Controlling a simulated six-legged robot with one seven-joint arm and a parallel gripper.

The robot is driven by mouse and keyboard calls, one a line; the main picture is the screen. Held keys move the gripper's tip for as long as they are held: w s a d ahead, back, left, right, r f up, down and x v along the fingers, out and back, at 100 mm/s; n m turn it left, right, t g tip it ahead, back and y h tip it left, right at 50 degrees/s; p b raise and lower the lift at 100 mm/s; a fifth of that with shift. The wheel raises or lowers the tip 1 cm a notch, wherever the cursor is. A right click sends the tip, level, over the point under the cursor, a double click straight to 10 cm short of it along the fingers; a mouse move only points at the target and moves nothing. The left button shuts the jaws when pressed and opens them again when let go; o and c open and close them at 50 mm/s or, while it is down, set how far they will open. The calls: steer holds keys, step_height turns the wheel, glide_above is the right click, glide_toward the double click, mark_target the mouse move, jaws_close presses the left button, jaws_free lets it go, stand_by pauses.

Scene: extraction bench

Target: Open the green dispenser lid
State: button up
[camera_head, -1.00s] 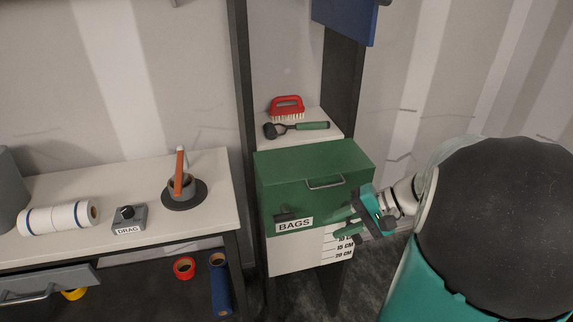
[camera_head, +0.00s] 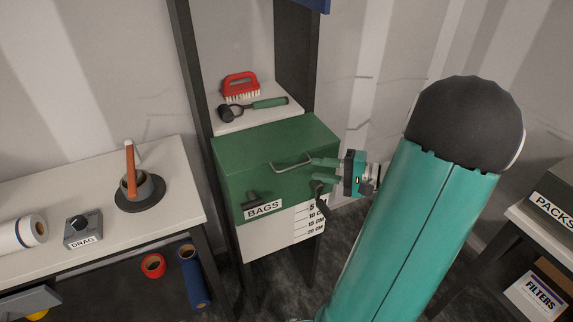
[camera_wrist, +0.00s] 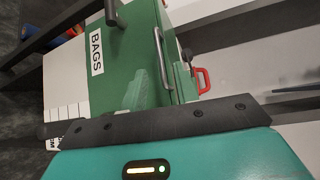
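The green dispenser (camera_head: 275,143) stands in a dark frame, its lid down. A silver bar handle (camera_head: 291,164) is on its green front; it also shows in the wrist view (camera_wrist: 161,58). A dark knob (camera_head: 253,199) sits above the BAGS label (camera_head: 263,209). My gripper (camera_head: 314,170) is at the right end of the handle, with two green fingers apart and nothing seen between them. I cannot tell if a finger touches the handle. In the wrist view one green finger (camera_wrist: 137,90) lies beside the handle.
A red brush (camera_head: 240,85) and a green-handled tool (camera_head: 262,105) lie on the white shelf behind the dispenser. Left is a white bench with the DRAG box (camera_head: 83,229) and a grey cup (camera_head: 139,187). A PACKS box (camera_head: 553,205) stands at right.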

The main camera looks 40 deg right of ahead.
steer(key=x, duration=0.9)
steer(key=shift+a+f, duration=0.1)
steer(key=shift+f, duration=0.05)
jaws_close()
